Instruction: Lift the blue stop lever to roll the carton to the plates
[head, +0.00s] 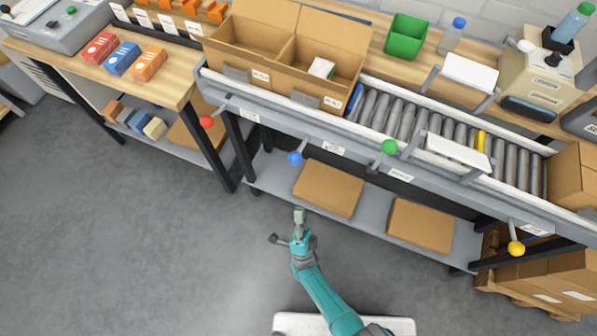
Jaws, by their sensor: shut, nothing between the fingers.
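The blue stop lever (295,158) has a round blue knob on the front of the roller conveyor, below its rail. An open cardboard carton (329,91) with a divider and a small white item inside sits at the conveyor's left end. A blue strip (354,99) stands at the carton's right side on the rollers. Two white plates on grey brackets, a rear plate (470,72) and a front plate (458,150), flank the rollers further right. My gripper (299,213) is shut and empty, below the blue knob in the picture and apart from it.
A red knob (206,122), green knob (389,147) and yellow knob (516,248) line the conveyor front. A yellow strip (480,141) stands among the rollers (412,120). Flat cartons lie on the lower shelf (375,217). The grey floor (130,240) at left is clear.

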